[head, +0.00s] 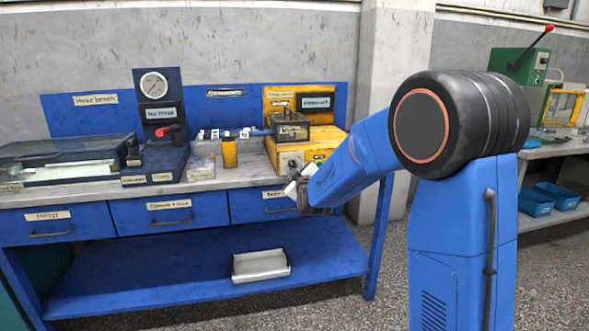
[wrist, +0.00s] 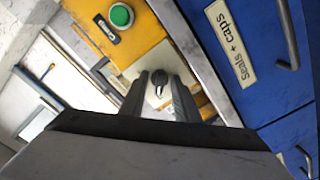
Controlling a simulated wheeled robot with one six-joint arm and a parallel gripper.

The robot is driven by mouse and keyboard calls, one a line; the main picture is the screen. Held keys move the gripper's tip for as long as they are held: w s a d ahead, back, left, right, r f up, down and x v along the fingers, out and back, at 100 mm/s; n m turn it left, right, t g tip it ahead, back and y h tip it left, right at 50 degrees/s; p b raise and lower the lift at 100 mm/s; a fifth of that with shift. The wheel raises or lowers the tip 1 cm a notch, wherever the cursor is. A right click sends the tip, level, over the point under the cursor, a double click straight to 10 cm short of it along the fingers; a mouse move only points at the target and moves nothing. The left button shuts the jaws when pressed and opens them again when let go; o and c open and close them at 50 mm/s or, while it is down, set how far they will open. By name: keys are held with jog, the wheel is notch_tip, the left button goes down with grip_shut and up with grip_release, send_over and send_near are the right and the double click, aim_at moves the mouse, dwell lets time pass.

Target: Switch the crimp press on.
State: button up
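The yellow crimp press (head: 322,141) stands at the right end of the blue workbench, with a light switch plate on its front. In the wrist view the press's yellow front (wrist: 140,42) carries a green round button (wrist: 121,15) and a label reading "Crimp". A small dark and grey rotary knob (wrist: 158,88) sits on the light plate. My gripper (wrist: 160,82) points at this plate, its two dark fingers apart with the knob showing between their tips. I cannot tell whether they touch it. In the head view my gripper (head: 297,190) is in front of the bench, just below the press.
Blue drawers (head: 265,204) lie just under the press; the wrist view shows a "Seals + caps" drawer (wrist: 262,95) close by. A metal tray (head: 260,265) is on the lower shelf.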

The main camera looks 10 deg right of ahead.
jog(key=shift+c, duration=0.6)
grip_shut()
jog(key=shift+m, duration=0.3)
jog(key=m, duration=1.7)
jog(key=shift+a, duration=0.1)
jog(key=shift+m, duration=0.3)
